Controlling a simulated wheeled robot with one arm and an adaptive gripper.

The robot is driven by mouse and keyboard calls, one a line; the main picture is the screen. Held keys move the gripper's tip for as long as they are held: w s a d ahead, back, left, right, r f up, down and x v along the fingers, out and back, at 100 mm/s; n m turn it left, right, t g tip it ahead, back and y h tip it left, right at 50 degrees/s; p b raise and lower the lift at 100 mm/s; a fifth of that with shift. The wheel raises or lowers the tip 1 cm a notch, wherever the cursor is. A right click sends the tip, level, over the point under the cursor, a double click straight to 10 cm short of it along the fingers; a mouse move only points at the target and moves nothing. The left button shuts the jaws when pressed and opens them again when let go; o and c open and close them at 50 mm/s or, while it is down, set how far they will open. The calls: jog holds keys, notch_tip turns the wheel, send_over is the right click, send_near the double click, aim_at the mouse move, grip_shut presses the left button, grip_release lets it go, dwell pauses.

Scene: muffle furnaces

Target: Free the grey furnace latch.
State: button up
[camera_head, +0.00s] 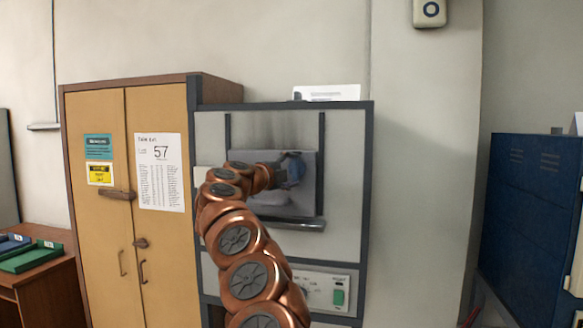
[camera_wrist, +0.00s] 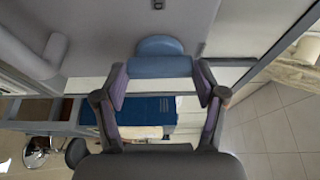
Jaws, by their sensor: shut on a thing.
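The grey furnace (camera_head: 345,190) stands in the middle of the head view, with a grey door panel (camera_head: 305,205) on its front. My gripper (camera_head: 280,172) is at this door, and my arm hides part of it. In the wrist view my gripper (camera_wrist: 160,72) has its two fingers on either side of a blue rounded latch handle (camera_wrist: 160,46), shut on it. The handle stands out from the grey door surface, which fills the top of the wrist view. The latch's exact position is hard to tell, as the gripper covers much of it in the head view.
A tan two-door cabinet (camera_head: 95,230) stands left of the furnace. A control panel with a green switch (camera_head: 338,297) is below the door. A blue cabinet (camera_head: 530,220) stands at the right. Green trays (camera_head: 32,257) lie on a desk at the far left.

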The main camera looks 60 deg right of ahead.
dwell(0.4)
jog(key=o, duration=1.1)
jog(key=shift+o, duration=0.2)
jog(key=shift+w+a, duration=0.15)
jog(key=shift+a, duration=0.95)
jog(key=a, duration=0.9)
jog(key=shift+a, duration=0.4)
jog(key=shift+w, duration=0.1)
